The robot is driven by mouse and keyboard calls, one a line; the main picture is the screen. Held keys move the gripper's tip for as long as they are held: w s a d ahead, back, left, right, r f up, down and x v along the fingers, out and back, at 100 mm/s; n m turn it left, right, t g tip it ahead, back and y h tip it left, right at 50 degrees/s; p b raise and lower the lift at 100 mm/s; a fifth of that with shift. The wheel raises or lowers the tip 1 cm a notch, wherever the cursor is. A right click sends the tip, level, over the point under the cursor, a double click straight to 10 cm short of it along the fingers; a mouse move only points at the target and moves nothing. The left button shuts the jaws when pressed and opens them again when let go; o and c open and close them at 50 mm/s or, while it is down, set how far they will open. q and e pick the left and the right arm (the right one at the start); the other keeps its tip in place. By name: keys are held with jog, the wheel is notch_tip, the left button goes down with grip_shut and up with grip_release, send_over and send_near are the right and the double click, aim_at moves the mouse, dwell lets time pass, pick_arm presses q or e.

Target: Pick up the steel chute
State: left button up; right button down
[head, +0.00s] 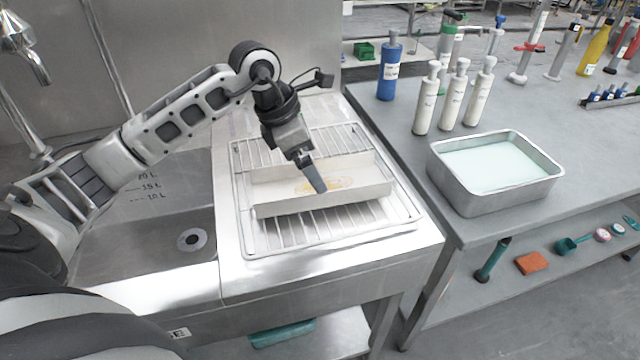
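The steel chute (275,199) is a long, shallow open channel lying on a wire rack (245,243) on the steel counter beside the sink. Yellow-brown residue (340,183) marks its inner floor. My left gripper (320,187) points down over the middle of the chute, with its dark fingertips in front of the channel floor. I cannot tell whether the fingers touch the chute or stand apart from each other. My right gripper is not in view.
A sink basin (150,235) lies left of the rack, with a tap (28,55) above it. On the table to the right stand a steel tub of pale liquid (470,200), white bottles (452,95) and a blue bottle (390,70). A gap separates counter and table.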

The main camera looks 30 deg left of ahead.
pick_arm(q)
jog(key=shift+p+x, duration=0.65)
jog(key=shift+x, duration=2.1)
jog(key=shift+w+a+r, duration=0.1)
jog(key=shift+w+a, duration=0.05)
jog(key=shift+w, duration=0.05)
jog(key=c, duration=1.1)
